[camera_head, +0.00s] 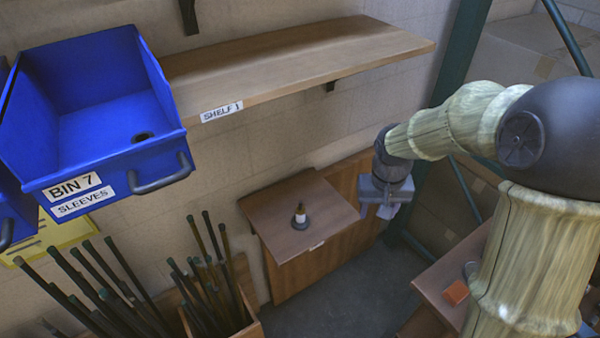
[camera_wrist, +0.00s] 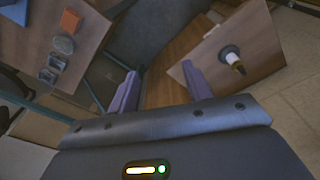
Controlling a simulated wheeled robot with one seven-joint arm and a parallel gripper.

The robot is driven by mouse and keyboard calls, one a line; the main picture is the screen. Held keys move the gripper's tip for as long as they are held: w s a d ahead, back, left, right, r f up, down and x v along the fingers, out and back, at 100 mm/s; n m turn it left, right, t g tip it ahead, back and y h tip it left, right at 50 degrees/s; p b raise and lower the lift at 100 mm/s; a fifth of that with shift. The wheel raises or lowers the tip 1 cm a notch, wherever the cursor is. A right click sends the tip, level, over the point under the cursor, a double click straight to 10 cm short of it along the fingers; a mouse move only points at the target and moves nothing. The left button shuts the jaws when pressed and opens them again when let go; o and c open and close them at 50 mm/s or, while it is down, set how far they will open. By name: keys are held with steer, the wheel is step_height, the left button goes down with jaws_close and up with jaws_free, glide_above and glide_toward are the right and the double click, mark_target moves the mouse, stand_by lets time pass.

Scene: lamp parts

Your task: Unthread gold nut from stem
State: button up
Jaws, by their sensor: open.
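A small upright lamp part stands on a small wooden table (camera_head: 275,225), with a dark round base and a pale stem (camera_head: 300,216). In the wrist view the stem (camera_wrist: 234,62) has a white section and a gold-coloured tip; which part is the nut is too small to tell. My gripper (camera_head: 386,208) hangs in the air to the right of this table, apart from the stem. In the wrist view my gripper (camera_wrist: 160,88) is open, with nothing between its two purple-grey fingers. The stem lies beyond the right finger.
A blue bin marked sleeves (camera_head: 95,120) is at the upper left, beside a wooden shelf (camera_head: 300,65). Dark rods (camera_head: 215,265) stand in boxes below. Another table (camera_wrist: 60,30) holds an orange block (camera_wrist: 70,21) and small clear containers (camera_wrist: 58,55). Floor shows between the tables.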

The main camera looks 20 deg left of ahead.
steer(key=n+g, duration=0.1)
glide_toward(300, 203)
steer(key=w, duration=0.1)
steer(key=shift+w+a+r, duration=0.1)
steer(key=shift+w+r, duration=0.05)
steer(key=shift+r, duration=0.3)
step_height(300, 203, down, 12)
steer(key=p, duration=0.4)
jaws_close()
steer(key=n, duration=0.4)
steer(key=shift+a, duration=0.1)
steer(key=shift+n, duration=1.4)
